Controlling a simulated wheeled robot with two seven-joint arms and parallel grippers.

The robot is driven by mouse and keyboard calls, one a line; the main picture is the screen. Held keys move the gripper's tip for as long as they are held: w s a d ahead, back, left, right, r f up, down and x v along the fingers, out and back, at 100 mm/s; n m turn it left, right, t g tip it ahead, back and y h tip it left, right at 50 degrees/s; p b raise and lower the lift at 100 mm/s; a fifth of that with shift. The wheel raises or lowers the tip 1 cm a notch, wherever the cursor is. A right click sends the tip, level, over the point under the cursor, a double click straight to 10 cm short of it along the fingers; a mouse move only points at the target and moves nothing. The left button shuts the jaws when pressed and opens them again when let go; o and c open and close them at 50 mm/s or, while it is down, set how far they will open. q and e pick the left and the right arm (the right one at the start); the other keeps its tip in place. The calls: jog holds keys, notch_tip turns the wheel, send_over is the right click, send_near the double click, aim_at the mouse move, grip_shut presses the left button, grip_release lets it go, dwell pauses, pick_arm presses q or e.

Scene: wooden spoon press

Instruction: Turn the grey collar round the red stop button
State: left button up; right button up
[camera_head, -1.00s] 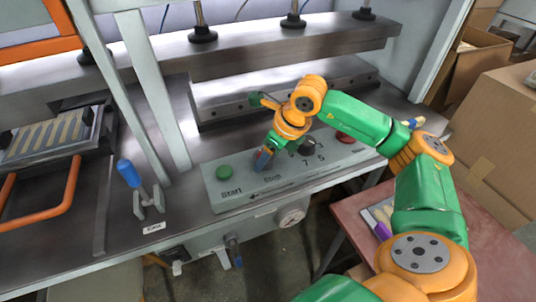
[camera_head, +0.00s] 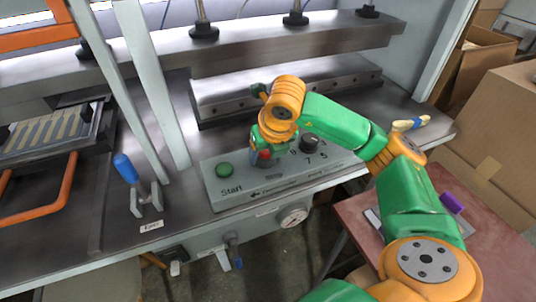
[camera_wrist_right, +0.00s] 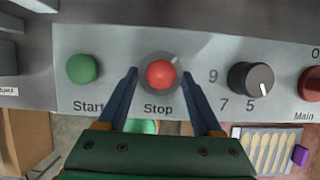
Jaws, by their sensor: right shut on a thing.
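The red stop button (camera_wrist_right: 161,74) sits on the pale control panel above the word Stop, with the grey collar (camera_wrist_right: 161,55) round it. A light mark on the collar points up and to the right in the right wrist view. My right gripper (camera_wrist_right: 160,73) is shut on the collar, one dark blue finger on each side of it. In the head view the red button (camera_head: 264,155) shows beneath my right gripper (camera_head: 262,157), while the collar is mostly hidden. My left gripper is out of view.
The panel (camera_head: 225,198) also has a green Start button (camera_head: 224,170) to the left and a black knob (camera_head: 310,143) to the right. A blue-handled lever (camera_head: 127,168) stands further left. Cardboard boxes (camera_head: 500,135) and a reddish side table (camera_head: 490,233) lie at the right.

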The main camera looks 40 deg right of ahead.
jog(key=shift+a+m, duration=0.1)
jog(key=shift+m, duration=0.5)
jog(key=shift+h, duration=0.3)
jog(key=o, duration=1.4)
jog(key=shift+c, duration=0.2)
jog(key=shift+r, duration=0.1)
jog(key=p+v, duration=0.1)
jog(key=v, duration=0.6)
